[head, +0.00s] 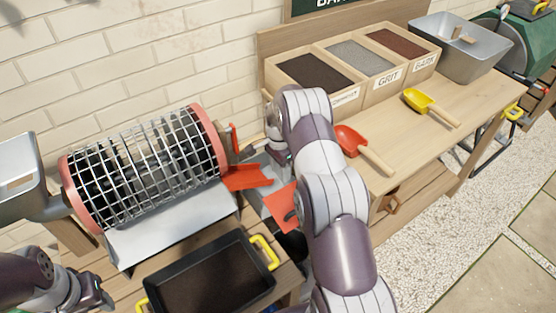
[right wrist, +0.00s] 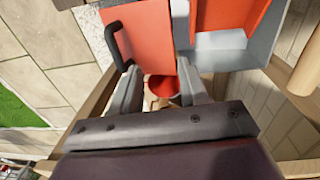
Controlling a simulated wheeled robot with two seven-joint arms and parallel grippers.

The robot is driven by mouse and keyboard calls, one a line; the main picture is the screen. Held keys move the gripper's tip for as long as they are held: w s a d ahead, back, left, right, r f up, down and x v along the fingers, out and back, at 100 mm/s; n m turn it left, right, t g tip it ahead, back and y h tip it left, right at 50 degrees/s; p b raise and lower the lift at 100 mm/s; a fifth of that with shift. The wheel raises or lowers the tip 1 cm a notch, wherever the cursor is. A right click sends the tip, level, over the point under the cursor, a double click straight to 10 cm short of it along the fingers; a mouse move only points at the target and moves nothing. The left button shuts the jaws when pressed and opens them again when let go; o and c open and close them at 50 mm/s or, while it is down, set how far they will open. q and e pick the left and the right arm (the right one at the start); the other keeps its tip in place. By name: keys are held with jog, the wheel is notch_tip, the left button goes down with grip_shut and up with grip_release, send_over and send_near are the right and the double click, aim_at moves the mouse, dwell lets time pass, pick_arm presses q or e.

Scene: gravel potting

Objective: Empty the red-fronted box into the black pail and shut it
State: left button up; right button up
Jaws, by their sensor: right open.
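The red front panel (head: 282,205) with a dark handle stands out from a grey box (head: 262,165), beside the drum's lower end. In the right wrist view the panel (right wrist: 145,35) lies beside the grey box (right wrist: 228,60), whose visible inside is red and grey. No loose material shows in that part. A dark pail (head: 292,245) is partly hidden behind my right arm. My right gripper (right wrist: 158,70) is open and empty, its fingers near the panel's edge; in the head view my arm hides the fingertips. My left gripper (head: 92,296) is at lower left, its jaws unclear.
A wooden bin (head: 310,100) of several materials, red scoop (head: 350,140), yellow scoop (head: 418,101) and grey tub (head: 465,55) are on the right bench. A red round object (right wrist: 163,87) shows below my right fingers.

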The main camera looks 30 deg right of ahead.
jog(key=shift+w+a+r, duration=0.1)
jog(key=shift+w+r, duration=0.6)
jog(key=shift+r, duration=0.25)
jog(key=shift+p, duration=0.3)
jog(key=shift+r, duration=0.1)
notch_tip(320, 180, up, 12)
jog(key=p, duration=1)
jog(key=shift+w+r+p, duration=0.25)
jog(key=shift+w+p, duration=0.05)
jog(key=shift+w, duration=0.15)
